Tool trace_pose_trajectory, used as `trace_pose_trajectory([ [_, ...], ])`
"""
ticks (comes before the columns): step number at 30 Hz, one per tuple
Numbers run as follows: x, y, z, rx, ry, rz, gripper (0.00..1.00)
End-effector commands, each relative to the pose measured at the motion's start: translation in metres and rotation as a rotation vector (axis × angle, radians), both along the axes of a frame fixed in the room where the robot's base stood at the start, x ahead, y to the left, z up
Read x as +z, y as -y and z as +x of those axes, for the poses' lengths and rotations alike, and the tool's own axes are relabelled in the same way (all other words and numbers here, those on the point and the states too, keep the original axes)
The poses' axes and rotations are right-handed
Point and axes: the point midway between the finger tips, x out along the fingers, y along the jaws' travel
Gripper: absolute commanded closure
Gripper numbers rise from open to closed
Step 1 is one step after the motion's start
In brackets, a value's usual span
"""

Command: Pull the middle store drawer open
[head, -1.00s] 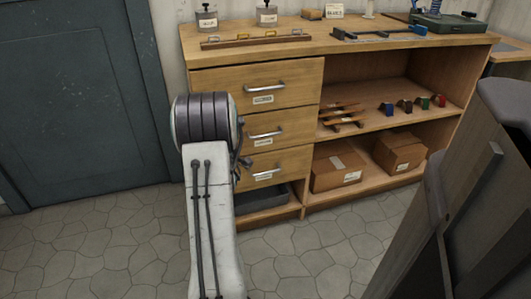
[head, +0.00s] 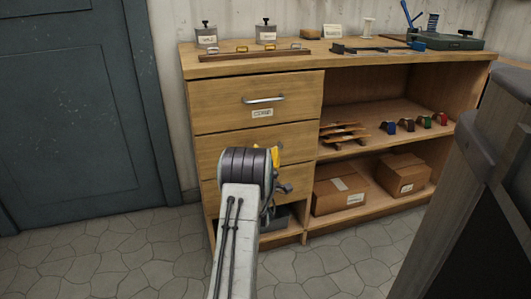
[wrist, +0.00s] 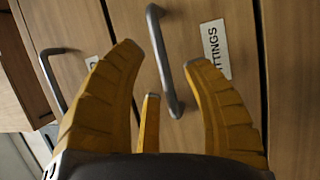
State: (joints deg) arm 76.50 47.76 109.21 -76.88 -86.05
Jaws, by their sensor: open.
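The store cabinet has three stacked wooden drawers, all shut in the head view. The middle drawer (head: 215,153) has its handle hidden there behind my wrist. In the wrist view a grey bar handle (wrist: 165,60), which looks like the middle drawer's, stands upright in the picture beside a partly hidden label ending "TTINGS" (wrist: 215,48). My gripper (wrist: 164,54) is open, its yellow fingers on either side of that handle in the picture. I cannot tell whether they touch it. In the head view only a bit of yellow finger (head: 276,156) shows.
The top drawer (head: 225,100) has its own handle (head: 263,99). Open shelves at right hold cardboard boxes (head: 340,190) and small coloured blocks (head: 408,124). A dark panel (head: 490,190) stands close at right. The floor (head: 110,250) at left is clear.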

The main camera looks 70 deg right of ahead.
Motion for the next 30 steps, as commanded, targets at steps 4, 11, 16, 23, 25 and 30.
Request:
trace_pose_trajectory([
  [4, 0.001, 0.012, 0.003, 0.0, 0.001, -0.001, 0.55],
  [11, 0.003, 0.022, 0.006, 0.0, 0.001, 0.001, 0.55],
  [16, 0.004, 0.024, 0.006, 0.0, 0.0, 0.002, 0.55],
  [23, 0.004, 0.024, 0.006, 0.0, 0.0, 0.002, 0.55],
  [25, 0.004, 0.024, 0.006, 0.0, 0.0, 0.002, 0.61],
  [30, 0.004, 0.023, 0.006, 0.0, 0.0, 0.002, 0.76],
])
